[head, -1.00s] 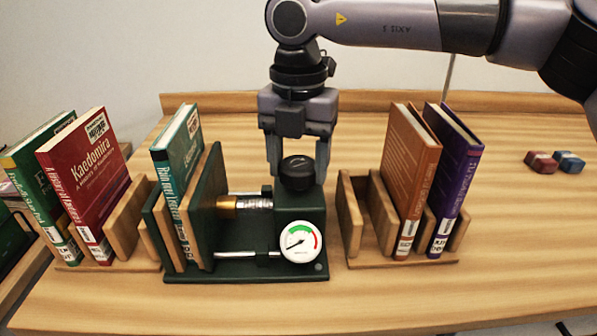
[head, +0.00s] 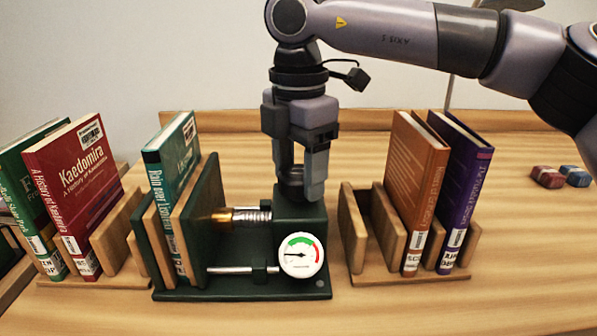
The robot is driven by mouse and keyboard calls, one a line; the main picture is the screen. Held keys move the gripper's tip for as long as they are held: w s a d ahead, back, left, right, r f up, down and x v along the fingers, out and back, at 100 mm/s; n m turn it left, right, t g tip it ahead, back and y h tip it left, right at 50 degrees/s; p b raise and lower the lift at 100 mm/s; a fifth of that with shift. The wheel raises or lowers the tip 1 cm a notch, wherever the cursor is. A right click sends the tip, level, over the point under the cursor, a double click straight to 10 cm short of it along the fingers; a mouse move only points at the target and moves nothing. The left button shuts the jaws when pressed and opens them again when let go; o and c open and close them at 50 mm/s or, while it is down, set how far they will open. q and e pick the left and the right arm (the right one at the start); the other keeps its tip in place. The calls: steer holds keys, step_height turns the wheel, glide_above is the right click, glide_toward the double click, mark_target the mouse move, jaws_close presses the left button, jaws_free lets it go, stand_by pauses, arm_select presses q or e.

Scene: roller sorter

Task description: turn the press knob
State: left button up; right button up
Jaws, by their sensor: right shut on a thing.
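The press (head: 240,291) is a dark green frame with a brass-ended screw (head: 245,215), a guide rod and a round gauge (head: 300,255). Its black knob (head: 290,190) is on top of the green block at the right end, mostly hidden by my fingers. My right gripper (head: 299,184) points straight down and is shut on the knob. A teal book (head: 173,165) stands between the boards at the press's left end. The gauge needle points left. My left gripper is out of view.
A wooden rack (head: 125,225) with a red book (head: 75,175) and a green book stands left. Another rack (head: 352,235) holds an orange book (head: 412,190) and a purple book (head: 462,190) at right. Two small blocks (head: 560,177) lie far right. The table's right side is otherwise clear.

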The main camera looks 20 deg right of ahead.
mark_target(299, 172)
stand_by(0.4)
steer(key=o, duration=1.1)
steer(key=shift+c, duration=0.2)
step_height(299, 172, up, 7)
steer(key=shift+r+p, duration=0.15)
steer(key=shift+p, duration=0.4)
